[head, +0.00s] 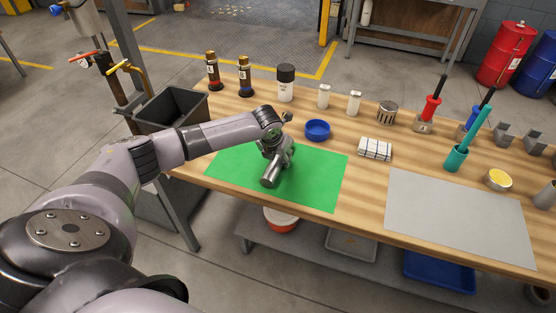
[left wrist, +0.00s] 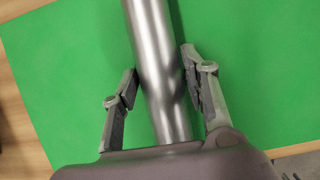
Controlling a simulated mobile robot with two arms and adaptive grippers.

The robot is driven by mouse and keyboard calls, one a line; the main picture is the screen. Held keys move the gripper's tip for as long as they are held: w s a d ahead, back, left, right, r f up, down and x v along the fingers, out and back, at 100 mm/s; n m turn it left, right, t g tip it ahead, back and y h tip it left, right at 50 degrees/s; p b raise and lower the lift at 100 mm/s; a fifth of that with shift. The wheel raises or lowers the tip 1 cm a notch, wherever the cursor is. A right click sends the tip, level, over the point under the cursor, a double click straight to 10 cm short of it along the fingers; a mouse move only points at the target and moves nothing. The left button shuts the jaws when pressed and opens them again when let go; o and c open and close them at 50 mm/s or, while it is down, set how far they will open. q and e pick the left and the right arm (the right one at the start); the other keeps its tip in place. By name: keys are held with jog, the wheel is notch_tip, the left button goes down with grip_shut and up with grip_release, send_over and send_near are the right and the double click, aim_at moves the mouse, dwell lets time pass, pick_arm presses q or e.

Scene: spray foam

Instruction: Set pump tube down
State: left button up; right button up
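The pump tube is a smooth grey metal cylinder (left wrist: 157,65) that runs between the fingers of my left gripper (left wrist: 160,72) in the left wrist view. A finger lies against each side of it, and its near end passes behind the gripper body. In the head view, my left gripper (head: 277,160) points down over the green mat (head: 318,185), with the grey tube (head: 269,180) tilted at it. I cannot tell whether the tube touches the mat. My right gripper is not in view.
A blue dish (head: 317,129) and a checked cloth (head: 375,149) lie behind the mat. Bottles, including a black-capped white one (head: 286,83), stand farther back. A bare grey mat (head: 455,220) and a teal holder (head: 456,158) are at right. A dark bin (head: 172,107) is at left.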

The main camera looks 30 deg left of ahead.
pick_arm(q)
grip_shut()
jog(key=shift+r, duration=0.1)
jog(key=shift+r, duration=0.1)
dwell(0.3)
